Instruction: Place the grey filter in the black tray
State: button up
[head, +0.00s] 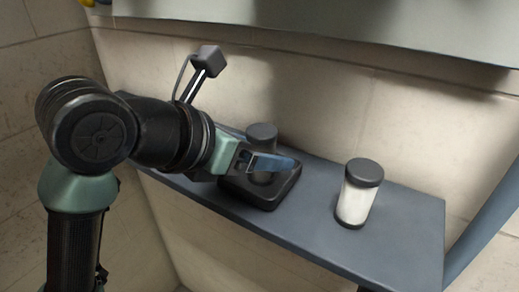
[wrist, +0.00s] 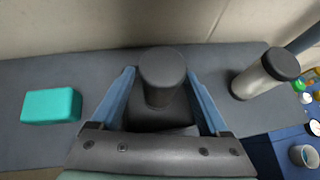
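The grey filter (head: 262,132) is a dark grey cylinder standing upright in the black tray (head: 268,203) on the shelf. In the wrist view the filter (wrist: 161,72) rises between the two blue fingers, and the black tray (wrist: 150,120) shows below it, partly hidden. My gripper (head: 272,163) is at the filter with its fingers on either side of it. In the wrist view my gripper (wrist: 163,88) is open, with a gap between each finger and the filter. The fingers hide part of the filter's lower body in the head view.
A white canister with a dark lid (head: 357,200) stands upright to the right on the grey-blue shelf (head: 400,225). A teal box (wrist: 51,106) lies to the left in the wrist view. A wall rises behind the shelf. Small coloured items lie at the far right of the wrist view.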

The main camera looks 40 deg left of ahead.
jog(key=shift+s+r, duration=0.1)
jog(key=shift+r, duration=0.25)
jog(key=b+v, duration=0.1)
jog(key=v, duration=1)
jog(key=shift+s+r, duration=0.2)
jog(key=shift+s, duration=0.1)
